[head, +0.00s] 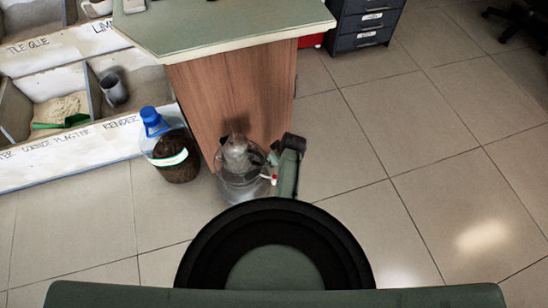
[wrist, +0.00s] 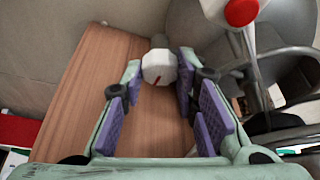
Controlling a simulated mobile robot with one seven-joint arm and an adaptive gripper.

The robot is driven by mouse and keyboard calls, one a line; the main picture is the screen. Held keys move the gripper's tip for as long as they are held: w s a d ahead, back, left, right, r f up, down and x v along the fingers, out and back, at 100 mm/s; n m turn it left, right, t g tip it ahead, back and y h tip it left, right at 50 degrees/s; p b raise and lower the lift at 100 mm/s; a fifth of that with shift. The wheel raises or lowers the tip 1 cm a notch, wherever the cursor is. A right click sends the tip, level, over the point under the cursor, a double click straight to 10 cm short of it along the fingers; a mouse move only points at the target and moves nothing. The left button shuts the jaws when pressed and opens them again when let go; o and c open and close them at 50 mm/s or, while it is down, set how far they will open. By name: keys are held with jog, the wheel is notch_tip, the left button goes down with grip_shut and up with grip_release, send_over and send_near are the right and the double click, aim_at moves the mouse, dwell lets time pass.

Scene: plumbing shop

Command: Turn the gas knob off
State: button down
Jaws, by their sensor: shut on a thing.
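The gas knob (wrist: 158,67) is a pale, many-sided knob with a short red mark, in the upper middle of the wrist view. My gripper (wrist: 160,82) has its purple-padded fingers on either side of the knob and is shut on it. The red mark slants on the knob's face. A grey gas cylinder (head: 240,178) stands on the floor by the wooden counter end in the head view. My arm (head: 289,165) shows beside it, and the fingers and knob cannot be made out there.
A red round part (wrist: 241,12) and metal bars lie close right of my gripper. A clear, blue-capped bottle (head: 172,150) stands left of the cylinder. The wooden counter (head: 232,95) rises behind. The tiled floor (head: 400,130) on the right is clear.

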dwell(0.3)
jog(key=c, duration=1.3)
grip_release()
